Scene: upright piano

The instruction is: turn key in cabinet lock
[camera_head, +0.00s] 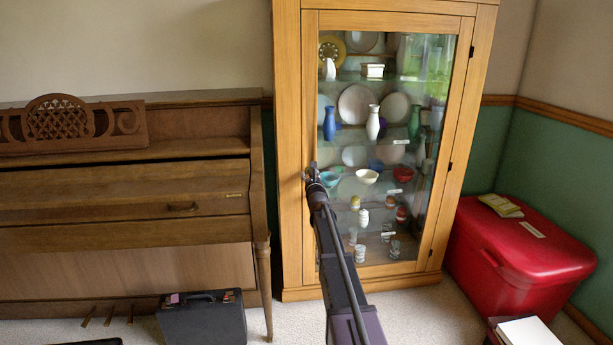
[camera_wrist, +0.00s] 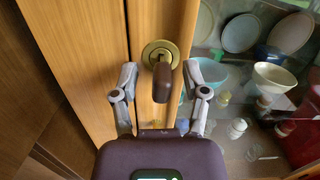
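The wooden display cabinet (camera_head: 287,130) stands upright with its glass door (camera_head: 440,100) shut. In the wrist view, a round brass lock plate (camera_wrist: 151,48) sits on the door's wooden frame (camera_wrist: 150,15). A dark brown key (camera_wrist: 163,82) sticks out of it toward me. My gripper (camera_wrist: 162,80) is open, with one grey finger on each side of the key and a visible gap at each side. In the head view my gripper (camera_head: 313,172) is at the door's left frame and hides the lock and key.
Dishes and vases, such as a white vase (camera_head: 373,123), stand on shelves behind the glass. An upright piano (camera_head: 120,200) is at the left, with a dark case (camera_head: 203,320) before it. A red chest (camera_head: 520,255) stands at the right.

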